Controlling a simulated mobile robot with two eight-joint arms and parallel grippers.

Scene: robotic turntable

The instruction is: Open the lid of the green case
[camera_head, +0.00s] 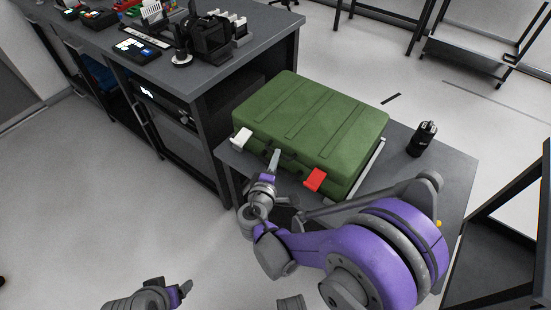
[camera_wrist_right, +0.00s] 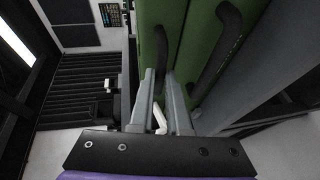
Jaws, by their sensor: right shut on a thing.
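The green case (camera_head: 310,118) lies on a small grey table with its ribbed lid down. A white latch (camera_head: 241,138) and a red latch (camera_head: 315,180) stick out from its front side. My right gripper (camera_head: 274,160) is at the front between the latches, shut at the dark handle area of the case. In the right wrist view its fingers (camera_wrist_right: 161,78) reach to the green case front (camera_wrist_right: 185,35), beside black curved handle parts (camera_wrist_right: 222,45); the exact contact is hidden. My left gripper (camera_head: 184,287) is low at the bottom left, away from the case; its opening is unclear.
A black bottle-like object (camera_head: 424,139) stands on the table (camera_head: 447,165) right of the case. A dark workbench (camera_head: 240,52) with equipment stands close behind on the left. A dark frame (camera_head: 510,230) is at the right. The floor at left is clear.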

